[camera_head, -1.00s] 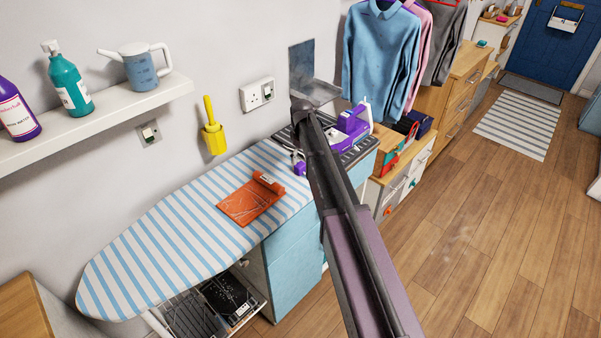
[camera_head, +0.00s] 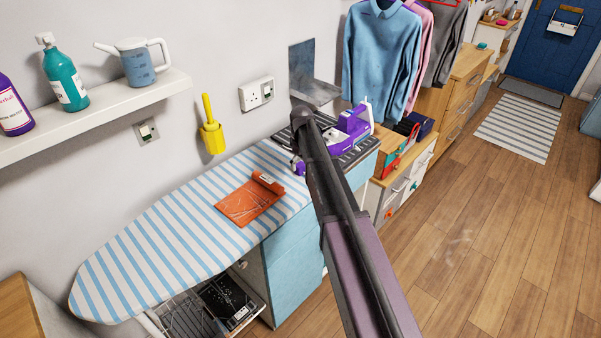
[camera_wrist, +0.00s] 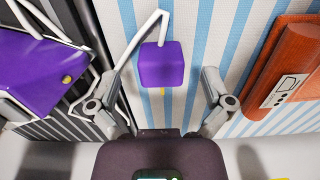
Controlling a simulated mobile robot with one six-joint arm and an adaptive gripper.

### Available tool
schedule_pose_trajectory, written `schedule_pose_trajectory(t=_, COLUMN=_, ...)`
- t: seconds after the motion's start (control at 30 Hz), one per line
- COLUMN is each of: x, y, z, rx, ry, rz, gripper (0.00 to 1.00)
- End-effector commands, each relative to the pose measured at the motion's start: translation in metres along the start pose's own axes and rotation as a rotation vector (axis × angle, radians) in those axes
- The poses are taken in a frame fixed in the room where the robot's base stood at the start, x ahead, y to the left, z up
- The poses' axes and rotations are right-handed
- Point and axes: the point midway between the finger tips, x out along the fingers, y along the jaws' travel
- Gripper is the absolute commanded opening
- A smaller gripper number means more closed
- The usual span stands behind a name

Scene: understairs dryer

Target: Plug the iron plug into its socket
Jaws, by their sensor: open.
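The iron plug is a purple block with a white cord (camera_wrist: 162,65), lying on the striped ironing board. In the head view the plug (camera_head: 299,167) shows only partly beside my arm. My gripper (camera_wrist: 160,92) is open and empty, its fingers on either side of the plug's line and apart from it. In the head view my arm hides the gripper. The white wall socket (camera_head: 257,94) is above the board's far end, with holes on its left part. The purple iron (camera_head: 350,125) stands on a dark ribbed mat; its body also shows in the wrist view (camera_wrist: 42,75).
A grey metal bracket (camera_head: 302,62) is right of the socket. The board's left part is clear.

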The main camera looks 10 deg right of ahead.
Motion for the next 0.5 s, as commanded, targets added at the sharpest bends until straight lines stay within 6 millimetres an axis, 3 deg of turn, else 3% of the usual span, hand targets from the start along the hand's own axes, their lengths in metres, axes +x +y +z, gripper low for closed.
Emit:
schedule_pose_trajectory(t=0.2, x=0.020, y=0.000, z=0.000, rx=0.000, ry=0.000, rz=0.000, gripper=1.00)
schedule_pose_trajectory(t=0.5, x=0.026, y=0.000, z=0.000, rx=0.000, ry=0.000, rz=0.000, gripper=1.00)
